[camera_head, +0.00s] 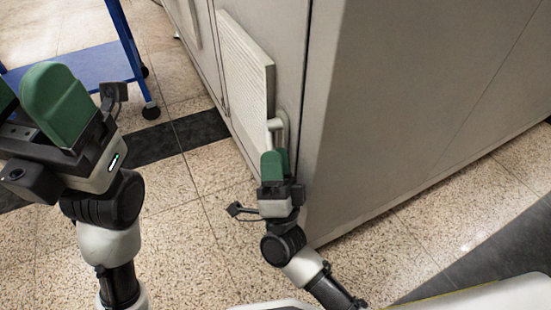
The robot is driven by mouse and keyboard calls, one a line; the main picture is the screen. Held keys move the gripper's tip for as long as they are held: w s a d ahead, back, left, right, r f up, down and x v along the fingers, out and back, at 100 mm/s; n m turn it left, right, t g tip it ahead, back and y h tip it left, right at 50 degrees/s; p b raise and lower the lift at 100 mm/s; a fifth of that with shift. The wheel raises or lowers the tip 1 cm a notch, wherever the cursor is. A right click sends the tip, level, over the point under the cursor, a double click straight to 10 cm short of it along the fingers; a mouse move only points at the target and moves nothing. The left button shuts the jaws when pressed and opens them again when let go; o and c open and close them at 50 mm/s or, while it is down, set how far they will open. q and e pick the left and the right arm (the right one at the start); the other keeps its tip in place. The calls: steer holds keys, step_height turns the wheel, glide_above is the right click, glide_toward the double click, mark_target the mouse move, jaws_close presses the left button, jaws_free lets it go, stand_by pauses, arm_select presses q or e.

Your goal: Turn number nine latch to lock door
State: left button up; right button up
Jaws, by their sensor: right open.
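A light-coloured latch handle (277,128) sticks out near the edge of the grey cabinet door (257,150). I cannot read any number on it. My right gripper (274,163) is open, with its green fingers at the lower part of the handle, partly hiding it. Whether the fingers touch the handle is unclear. My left gripper (22,110) is at the left, well away from the cabinet, with its green fingers apart and nothing seen between them. The door looks flush with the cabinet front.
The large grey cabinet (400,110) fills the upper right, with a ribbed vent panel (243,75) on its front. A blue wheeled cart (85,67) stands at the upper left. The speckled tile floor (185,215) between cart and cabinet is clear.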

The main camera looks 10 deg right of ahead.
steer(key=p+v, duration=0.2)
steer(key=v, duration=0.9)
